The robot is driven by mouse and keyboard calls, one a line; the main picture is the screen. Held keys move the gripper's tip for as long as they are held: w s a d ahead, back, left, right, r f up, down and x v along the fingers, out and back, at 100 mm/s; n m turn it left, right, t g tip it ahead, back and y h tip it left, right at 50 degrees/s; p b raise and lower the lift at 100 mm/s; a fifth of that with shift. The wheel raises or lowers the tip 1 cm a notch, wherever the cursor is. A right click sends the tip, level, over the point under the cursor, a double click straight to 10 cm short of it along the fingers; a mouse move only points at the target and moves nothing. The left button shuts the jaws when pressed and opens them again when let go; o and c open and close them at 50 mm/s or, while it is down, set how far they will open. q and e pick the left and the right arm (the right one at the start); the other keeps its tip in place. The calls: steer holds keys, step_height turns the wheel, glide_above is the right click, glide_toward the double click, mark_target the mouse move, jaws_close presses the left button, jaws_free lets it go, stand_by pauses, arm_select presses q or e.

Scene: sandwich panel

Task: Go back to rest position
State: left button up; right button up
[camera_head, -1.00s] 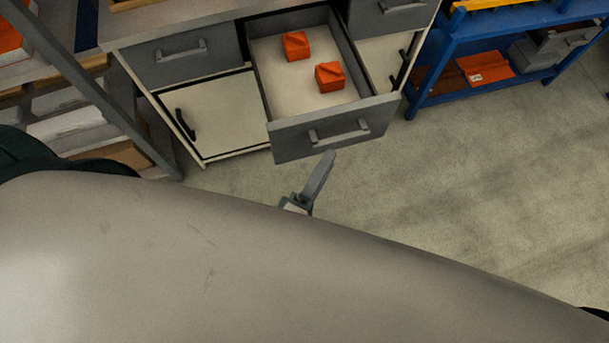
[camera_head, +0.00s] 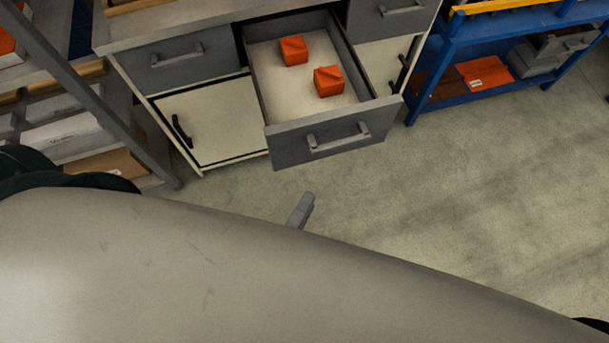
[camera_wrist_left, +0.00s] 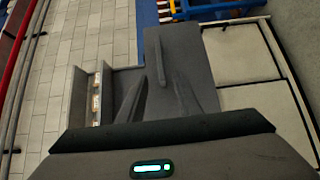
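My left gripper (camera_head: 302,211) shows in the head view as one grey finger below the open drawer, clear of its front; my own arm hides the rest. In the left wrist view the two dark fingers (camera_wrist_left: 161,88) stand apart with nothing held between them. A grey drawer front with a handle (camera_wrist_left: 158,58) shows beyond them. The right gripper is not in view.
The open grey drawer (camera_head: 290,145) holds two orange boxes, one farther back (camera_head: 293,50) and one nearer the front (camera_head: 329,81). A blue shelf (camera_head: 440,100) stands at right, a grey rack (camera_head: 95,95) at left. The floor (camera_head: 480,180) at right is clear.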

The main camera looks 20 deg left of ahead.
arm_select(q)
steer(key=shift+f, duration=0.15)
steer(key=a+f+m+g, duration=0.35)
steer(key=f+m, duration=0.35)
steer(key=f, duration=1.2)
steer(key=a+f+m+g, duration=0.2)
steer(key=f+m+g, duration=0.45)
steer(key=f, duration=1.25)
steer(key=s+a+f+m+g+y, duration=0.1)
steer(key=a+f+m, duration=0.4)
steer(key=f, duration=0.6)
steer(key=shift+s+a+g+y, duration=0.4)
steer(key=shift+s+a, duration=0.15)
steer(key=shift+s, duration=0.3)
steer(key=shift+r, duration=0.1)
